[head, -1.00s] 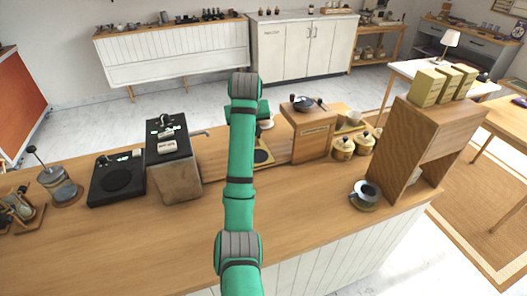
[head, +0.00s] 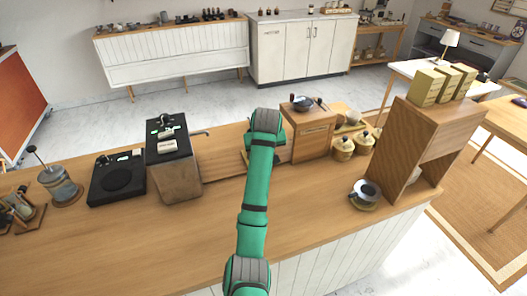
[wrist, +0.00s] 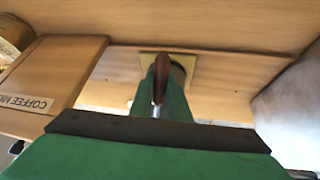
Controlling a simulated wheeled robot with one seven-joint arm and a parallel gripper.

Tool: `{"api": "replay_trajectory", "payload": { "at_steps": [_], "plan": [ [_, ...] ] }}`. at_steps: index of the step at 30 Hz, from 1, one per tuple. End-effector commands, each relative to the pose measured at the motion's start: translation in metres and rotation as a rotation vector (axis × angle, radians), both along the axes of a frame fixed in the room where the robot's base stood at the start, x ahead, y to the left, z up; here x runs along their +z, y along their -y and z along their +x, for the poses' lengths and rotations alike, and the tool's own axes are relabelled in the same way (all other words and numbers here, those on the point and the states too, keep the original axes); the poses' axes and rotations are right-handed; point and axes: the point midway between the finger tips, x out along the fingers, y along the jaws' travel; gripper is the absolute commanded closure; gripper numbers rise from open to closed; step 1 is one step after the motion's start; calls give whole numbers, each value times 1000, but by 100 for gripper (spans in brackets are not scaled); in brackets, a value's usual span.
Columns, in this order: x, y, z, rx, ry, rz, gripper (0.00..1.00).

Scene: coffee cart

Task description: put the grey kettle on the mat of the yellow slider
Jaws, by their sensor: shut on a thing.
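In the wrist view my gripper (wrist: 159,92) has its green fingers shut on the brown handle of the grey kettle (wrist: 159,76). The kettle's body is mostly hidden behind the fingers. The yellow-edged mat of the yellow slider (wrist: 190,61) shows just behind the fingertips, on a pale wooden strip. I cannot tell whether the kettle touches the mat.
A wooden coffee mill box (head: 308,139) stands right of my arm, with yellow lidded pots (head: 343,149) beyond it. A dark-topped machine (head: 172,165) stands to the left. A cup on a saucer (head: 364,192) sits near a wooden shelf (head: 421,143). The front counter is clear.

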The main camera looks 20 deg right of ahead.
Motion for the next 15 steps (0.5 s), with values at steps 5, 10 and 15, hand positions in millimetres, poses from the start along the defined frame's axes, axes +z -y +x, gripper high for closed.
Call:
{"api": "replay_trajectory", "payload": {
  "at_steps": [5,10,15],
  "plan": [
    [1,0,1,0,3,-1,100],
    [-1,0,0,0,0,0,65],
    [-1,-1,0,1,0,0,65]
  ]
}}
